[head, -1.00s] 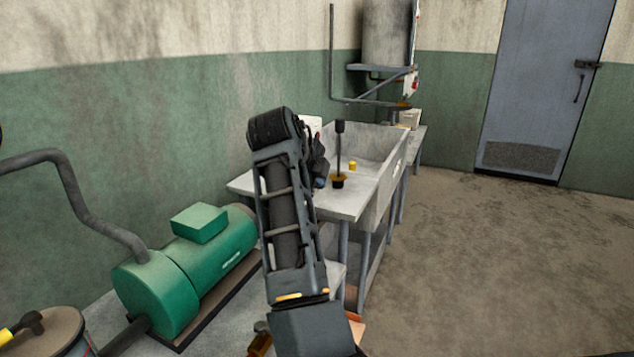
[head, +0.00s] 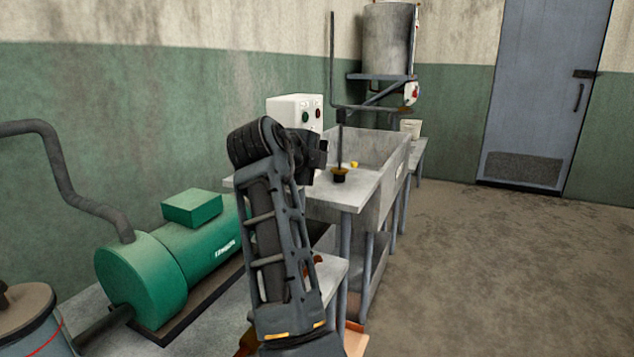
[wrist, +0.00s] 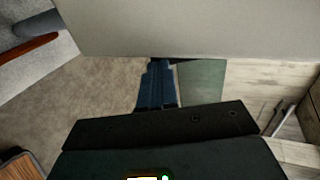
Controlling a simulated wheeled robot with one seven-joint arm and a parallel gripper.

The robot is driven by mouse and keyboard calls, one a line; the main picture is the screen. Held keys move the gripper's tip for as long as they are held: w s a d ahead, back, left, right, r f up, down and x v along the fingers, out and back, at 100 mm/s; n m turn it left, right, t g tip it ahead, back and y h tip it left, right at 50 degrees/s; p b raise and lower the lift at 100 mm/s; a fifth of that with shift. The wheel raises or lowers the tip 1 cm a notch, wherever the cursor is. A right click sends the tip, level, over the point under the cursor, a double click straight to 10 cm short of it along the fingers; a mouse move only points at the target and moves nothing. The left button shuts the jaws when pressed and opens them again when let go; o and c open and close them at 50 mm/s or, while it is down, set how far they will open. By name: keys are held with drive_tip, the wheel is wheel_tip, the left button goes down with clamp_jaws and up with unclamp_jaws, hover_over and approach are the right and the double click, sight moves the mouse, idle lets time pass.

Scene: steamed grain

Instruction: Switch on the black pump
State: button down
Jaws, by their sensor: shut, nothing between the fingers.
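A white control box (head: 293,107) stands against the wall at the back of the bench, with a dark green round button (head: 305,117) and a red one (head: 318,113) on its face. My gripper (head: 318,153) is at the end of my raised arm, in front of and below the box in the picture; it is shut and empty. I cannot tell how far it is from the box. A green pump motor (head: 170,262) with a dark pipe lies at the left. I cannot make out a black pump. In the wrist view, a dark part of my gripper fills the bottom.
A grey sink bench (head: 350,190) stands behind my arm, with a black and yellow plunger-like tool (head: 340,175) on its near end. A metal tank (head: 388,40) hangs above. The floor (head: 480,270) to the right is clear up to a blue-grey door (head: 540,90).

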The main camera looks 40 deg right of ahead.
drive_tip(key=h+b, duration=0.1)
drive_tip(key=b, duration=0.3)
drive_tip(key=f+t+h+b, duration=0.1)
drive_tip(key=b, duration=0.3)
drive_tip(key=f+h+b, duration=0.1)
drive_tip(key=h+b, duration=0.1)
drive_tip(key=b, duration=0.2)
drive_tip(key=shift+d+f+t, duration=0.1)
drive_tip(key=shift+d+t, duration=0.15)
drive_tip(key=shift+t, duration=0.05)
drive_tip(key=shift+w+h+b, duration=0.1)
drive_tip(key=shift+h+b, duration=0.2)
drive_tip(key=shift+b, duration=0.7)
